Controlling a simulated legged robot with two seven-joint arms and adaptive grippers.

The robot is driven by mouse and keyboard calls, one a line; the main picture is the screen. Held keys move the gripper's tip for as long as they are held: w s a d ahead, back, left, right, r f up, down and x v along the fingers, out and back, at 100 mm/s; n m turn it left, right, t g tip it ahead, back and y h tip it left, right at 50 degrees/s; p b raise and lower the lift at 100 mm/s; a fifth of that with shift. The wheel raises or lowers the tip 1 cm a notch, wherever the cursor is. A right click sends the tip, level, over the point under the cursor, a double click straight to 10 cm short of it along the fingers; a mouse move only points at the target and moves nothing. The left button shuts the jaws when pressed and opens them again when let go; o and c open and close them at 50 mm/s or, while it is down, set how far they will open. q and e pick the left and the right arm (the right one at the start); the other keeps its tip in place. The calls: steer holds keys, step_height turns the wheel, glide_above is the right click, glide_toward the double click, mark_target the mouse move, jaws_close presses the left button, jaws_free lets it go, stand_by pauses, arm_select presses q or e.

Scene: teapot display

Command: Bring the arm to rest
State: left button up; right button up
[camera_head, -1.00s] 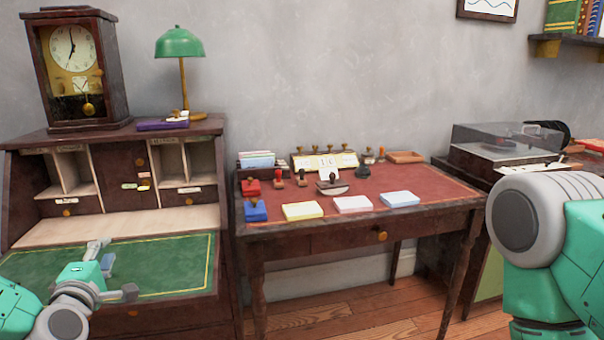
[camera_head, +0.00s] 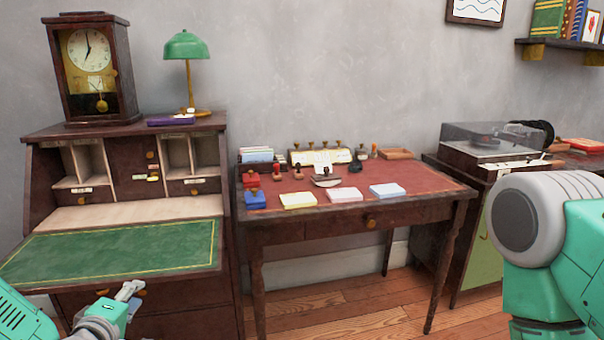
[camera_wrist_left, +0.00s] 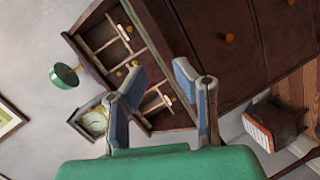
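My left gripper (camera_head: 131,297) is low at the left of the head view, in front of the front edge of the secretary desk (camera_head: 130,205) and its green writing surface (camera_head: 115,250). In the left wrist view its two blue-grey fingers (camera_wrist_left: 160,75) stand apart with nothing between them, so it is open and empty. My right arm (camera_head: 560,235) shows at the right of the head view, bent, with its gripper out of the picture.
A red-topped table (camera_head: 405,178) with stamps and paper pads stands at the middle. A clock (camera_head: 92,68) and green lamp (camera_head: 187,46) stand on the desk. A record player (camera_head: 490,140) is at the right. Wooden floor (camera_head: 350,300) shows clear in front.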

arm_select(q)
steer(key=s+d+f+m+g+h+p, duration=0.1)
steer(key=s+d+f+m+g, duration=0.35)
steer(key=s+f, duration=0.3)
steer(key=s+d+f+m+g+h+p, duration=0.2)
steer(key=s+d+f+m+g, duration=0.3)
steer(key=s, duration=0.4)
steer(key=s+a+f+m+g, duration=0.1)
steer(key=s+m, duration=0.1)
steer(key=s, duration=0.4)
steer(key=s+a+f+m+g+y+p, duration=0.1)
steer(key=s+m+g, duration=0.1)
steer(key=s, duration=0.3)
steer(key=s+a+f+m+g+y, duration=0.1)
steer(key=s+m+g, duration=0.1)
steer(key=s, duration=0.4)
steer(key=shift+s+a+f+m+p, duration=0.35)
steer(key=shift+f, duration=0.05)
steer(key=shift+o, duration=0.5)
steer(key=shift+w+d, duration=0.1)
steer(key=shift+w, duration=0.05)
